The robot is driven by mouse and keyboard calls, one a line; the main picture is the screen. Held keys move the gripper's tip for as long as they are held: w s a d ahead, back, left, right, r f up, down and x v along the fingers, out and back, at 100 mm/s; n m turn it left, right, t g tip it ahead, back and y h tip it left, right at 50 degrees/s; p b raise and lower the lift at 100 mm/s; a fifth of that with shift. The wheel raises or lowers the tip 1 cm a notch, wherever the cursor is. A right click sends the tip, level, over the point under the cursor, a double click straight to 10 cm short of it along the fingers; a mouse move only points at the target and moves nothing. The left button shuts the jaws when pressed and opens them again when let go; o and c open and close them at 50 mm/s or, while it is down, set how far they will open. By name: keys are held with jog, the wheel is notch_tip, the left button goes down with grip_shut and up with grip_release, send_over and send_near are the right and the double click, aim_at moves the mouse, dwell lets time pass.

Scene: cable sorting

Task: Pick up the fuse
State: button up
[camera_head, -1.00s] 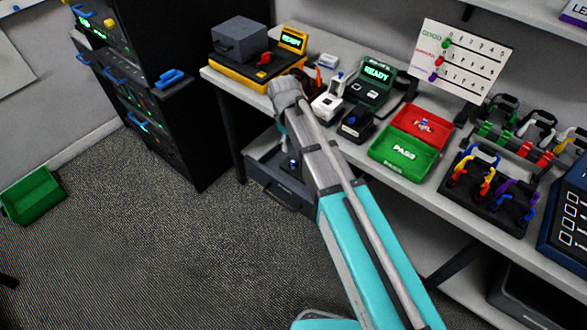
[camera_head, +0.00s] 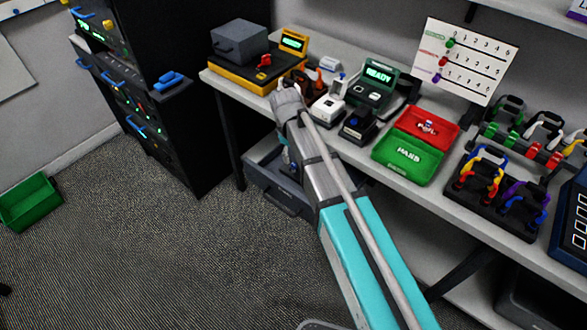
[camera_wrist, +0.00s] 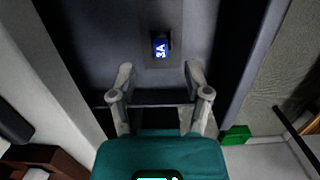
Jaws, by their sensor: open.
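The fuse (camera_wrist: 161,46) is a small blue block marked "3A". In the wrist view it sits on a grey patch in the dark drawer (camera_wrist: 85,40). The drawer also shows open under the bench in the head view (camera_head: 275,190). My gripper (camera_wrist: 160,74) is open and empty above the drawer. Its two fingers are spread, and the fuse appears beyond the fingertips, roughly centred between them, with no contact visible. In the head view my arm hides most of the gripper, and I cannot clearly make out the fuse there.
The bench (camera_head: 350,155) overhangs the drawer. It carries a yellow-based device (camera_head: 250,72), a green READY tester (camera_head: 376,83), a red tray (camera_head: 430,125) and a green tray (camera_head: 406,157). A black rack (camera_head: 150,100) stands at left. A green bin (camera_head: 30,205) is on the floor.

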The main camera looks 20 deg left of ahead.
aim_at(293, 164)
jog(key=shift+s+d+f+b, duration=0.1)
jog(key=shift+f+b, duration=1.2)
jog(key=shift+d+f+b, duration=0.1)
jog(key=shift+f+b, duration=1.2)
grip_shut()
